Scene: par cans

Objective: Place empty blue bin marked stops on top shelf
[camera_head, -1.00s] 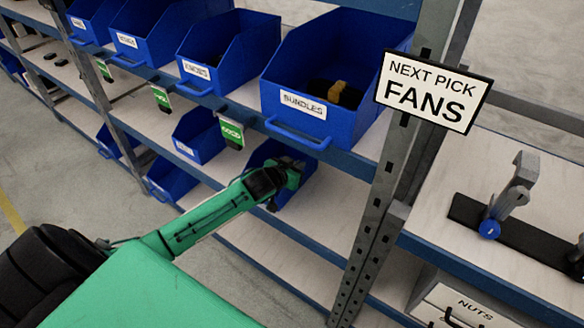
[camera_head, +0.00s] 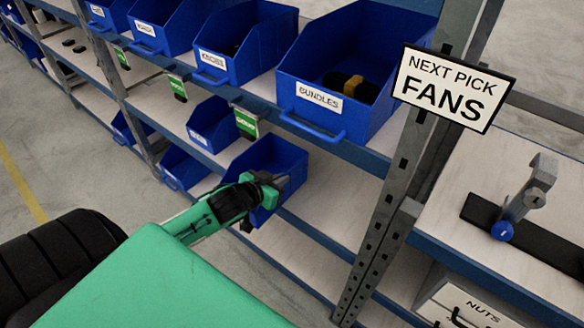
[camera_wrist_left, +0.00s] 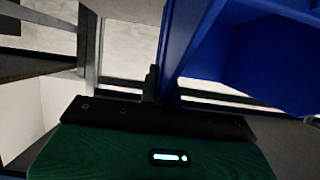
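A blue bin (camera_head: 283,160) with no readable label in view is at the lower shelf, below the bin marked BUNDLES. It sticks out past the shelf's front edge, and its visible inside looks empty. My left gripper (camera_head: 268,190) is at the bin's front right side and appears shut on its wall. In the left wrist view the blue wall of the bin (camera_wrist_left: 240,60) runs down to the dark finger (camera_wrist_left: 152,85); the other finger is hidden. The top shelf (camera_head: 375,125) carries a row of blue bins. My right gripper is not in view.
The BUNDLES bin (camera_head: 345,70) holds dark and yellow items. A steel post (camera_head: 395,200) and a NEXT PICK FANS sign (camera_head: 455,88) stand right of it. Another blue bin (camera_head: 212,125) is to the left on the lower shelf. Bare shelf lies right of the held bin.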

